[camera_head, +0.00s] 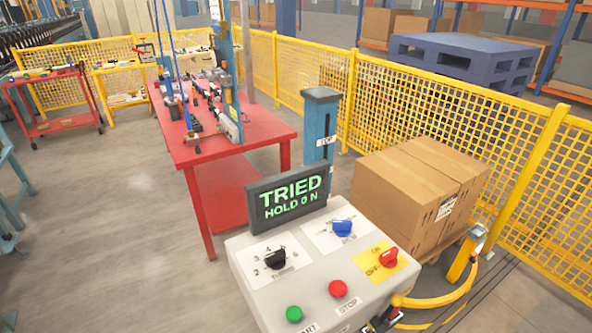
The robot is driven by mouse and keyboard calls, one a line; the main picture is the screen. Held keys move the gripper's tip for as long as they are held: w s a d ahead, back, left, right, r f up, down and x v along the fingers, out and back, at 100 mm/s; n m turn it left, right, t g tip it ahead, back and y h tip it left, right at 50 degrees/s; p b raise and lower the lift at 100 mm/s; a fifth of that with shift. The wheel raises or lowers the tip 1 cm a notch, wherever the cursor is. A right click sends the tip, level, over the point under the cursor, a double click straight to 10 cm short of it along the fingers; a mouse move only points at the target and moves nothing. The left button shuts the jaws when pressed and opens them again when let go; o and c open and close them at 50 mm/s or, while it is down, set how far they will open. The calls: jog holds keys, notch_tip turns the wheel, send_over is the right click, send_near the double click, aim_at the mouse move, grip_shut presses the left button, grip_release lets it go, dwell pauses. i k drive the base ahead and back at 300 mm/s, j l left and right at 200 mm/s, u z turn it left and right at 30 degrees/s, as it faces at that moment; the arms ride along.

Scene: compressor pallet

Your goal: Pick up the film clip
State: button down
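I cannot make out a film clip for certain. A small dark piece with a red part (384,319) shows at the bottom edge, at the right front corner of the control panel (243,263). It is cut off by the frame, and I cannot tell what it is. My gripper does not show clearly anywhere in the head view.
The panel carries knobs, a green button (294,314), a red button (338,288) and a display (288,198) reading "TRIED HOLD 0 N". Cardboard boxes (405,192) stand behind it, by the yellow fence (430,130). A red table (255,131) stands behind left. Floor (100,230) at left is clear.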

aim_at(394, 313)
jog(key=i+l+u, duration=0.25)
jog(key=l+u, duration=0.15)
jog(key=l, duration=0.7)
jog(key=l+u, duration=0.35)
jog(key=l, duration=0.8)
jog(key=l+u, duration=0.4)
jog(key=l, duration=0.8)
